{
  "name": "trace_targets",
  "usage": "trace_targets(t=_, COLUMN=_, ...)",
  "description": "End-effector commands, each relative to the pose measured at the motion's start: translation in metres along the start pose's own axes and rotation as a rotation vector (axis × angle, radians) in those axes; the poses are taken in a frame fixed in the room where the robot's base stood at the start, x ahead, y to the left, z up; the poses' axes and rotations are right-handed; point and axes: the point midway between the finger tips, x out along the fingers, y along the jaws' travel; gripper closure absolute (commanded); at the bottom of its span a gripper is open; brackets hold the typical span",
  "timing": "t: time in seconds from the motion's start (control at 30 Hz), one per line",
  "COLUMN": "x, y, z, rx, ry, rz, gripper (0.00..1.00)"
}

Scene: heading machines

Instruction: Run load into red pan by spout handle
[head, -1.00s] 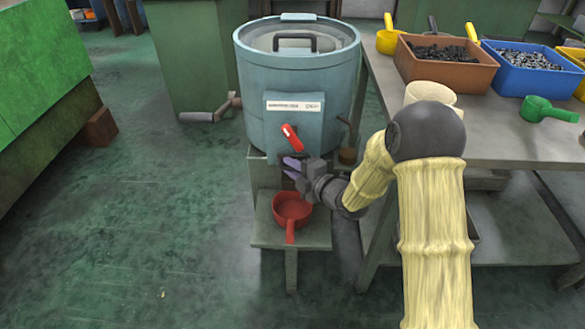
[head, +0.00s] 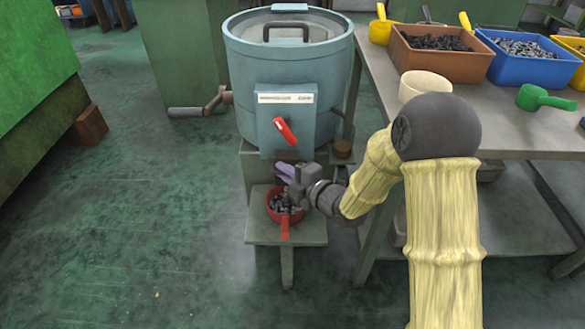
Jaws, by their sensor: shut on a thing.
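The blue-grey drum (head: 240,75) stands upright with its lid on. A red lever (head: 285,131) slants on its front panel, above my fingers and apart from them. My gripper (head: 285,170) is at the spout below the panel, shut on the spout handle, which the fingers mostly hide. The red pan (head: 285,227) sits on the low stand just below my gripper, its handle towards me. Dark grey small parts (head: 287,203) lie in the pan. My gripper covers part of the pan's rim and the spout mouth.
The workbench (head: 505,125) on the right holds an orange bin (head: 440,66), a blue bin (head: 527,72), a green scoop (head: 543,98) and a cream cup (head: 425,82). A green machine (head: 30,75) stands at left. The floor between is clear.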

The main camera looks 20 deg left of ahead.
Motion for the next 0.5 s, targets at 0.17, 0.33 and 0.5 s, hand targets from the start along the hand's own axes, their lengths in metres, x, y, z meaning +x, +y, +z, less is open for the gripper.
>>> trace_targets(t=0.17, x=-0.0005, y=-0.0006, z=0.0010, rx=0.000, ry=-0.002, rz=-0.002, gripper=1.00)
trace_targets(t=0.33, x=-0.0005, y=-0.0005, z=0.0012, rx=0.000, ry=-0.002, rz=-0.002, gripper=0.80)
trace_targets(t=0.5, x=-0.0002, y=-0.0003, z=0.0009, rx=0.000, ry=-0.002, rz=-0.001, gripper=0.80)
